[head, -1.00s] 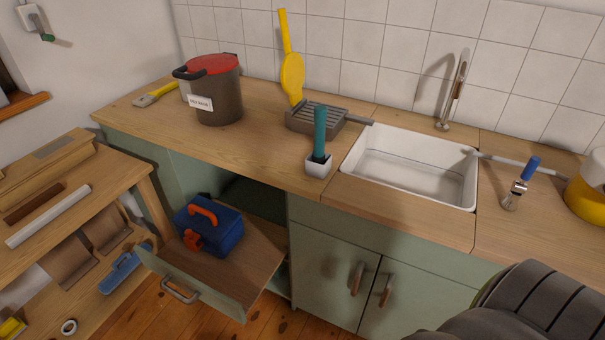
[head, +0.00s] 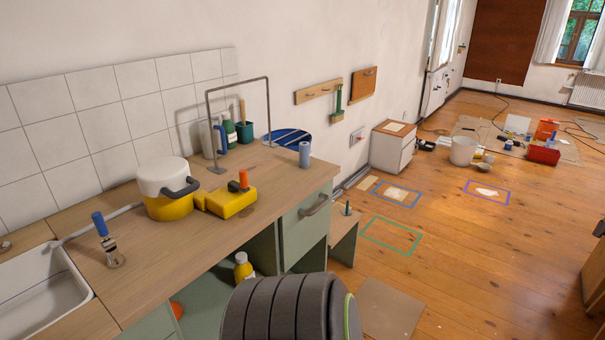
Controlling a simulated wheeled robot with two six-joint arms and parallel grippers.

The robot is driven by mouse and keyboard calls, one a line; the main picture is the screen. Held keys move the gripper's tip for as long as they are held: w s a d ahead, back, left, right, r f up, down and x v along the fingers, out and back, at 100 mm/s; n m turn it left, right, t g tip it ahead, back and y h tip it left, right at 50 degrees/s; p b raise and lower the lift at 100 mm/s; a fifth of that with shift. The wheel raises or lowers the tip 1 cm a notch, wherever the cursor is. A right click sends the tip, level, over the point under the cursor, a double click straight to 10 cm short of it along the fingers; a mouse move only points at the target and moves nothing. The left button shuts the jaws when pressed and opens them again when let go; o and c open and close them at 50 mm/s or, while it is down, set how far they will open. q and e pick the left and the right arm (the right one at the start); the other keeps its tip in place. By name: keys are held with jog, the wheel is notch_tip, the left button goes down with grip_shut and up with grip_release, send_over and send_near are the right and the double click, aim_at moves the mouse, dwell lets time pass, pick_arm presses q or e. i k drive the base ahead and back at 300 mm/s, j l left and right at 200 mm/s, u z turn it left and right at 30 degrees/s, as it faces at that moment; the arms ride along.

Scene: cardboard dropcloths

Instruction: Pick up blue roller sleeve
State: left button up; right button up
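A small upright blue-grey cylinder (head: 305,154), which looks like the blue roller sleeve, stands near the right end of the wooden counter in the head view. It stands close to the counter's front right corner, in front of a round blue disc with dark stripes (head: 287,138). Neither of my grippers shows. Only a dark grey rounded part, seemingly of my own arm, shows at the bottom middle.
A yellow pot with a white lid (head: 168,191) and a yellow block (head: 231,201) stand left of the cylinder. A blue-handled brush (head: 106,240) is beside the sink (head: 38,290). A thin metal frame (head: 207,125) rises behind. Open wooden floor lies to the right.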

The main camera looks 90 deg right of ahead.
aim_at(304, 146)
jog(key=k+l+z, duration=0.15)
jog(key=z, duration=0.3)
jog(key=l+z, duration=0.25)
jog(key=z, duration=0.2)
jog(key=k+l+z, duration=0.15)
jog(key=z, duration=0.25)
jog(key=l+z, duration=0.55)
jog(key=l, duration=0.4)
jog(key=i+l+z, duration=0.15)
jog(key=l, duration=0.4)
jog(key=l+z, duration=0.1)
jog(key=l, duration=0.4)
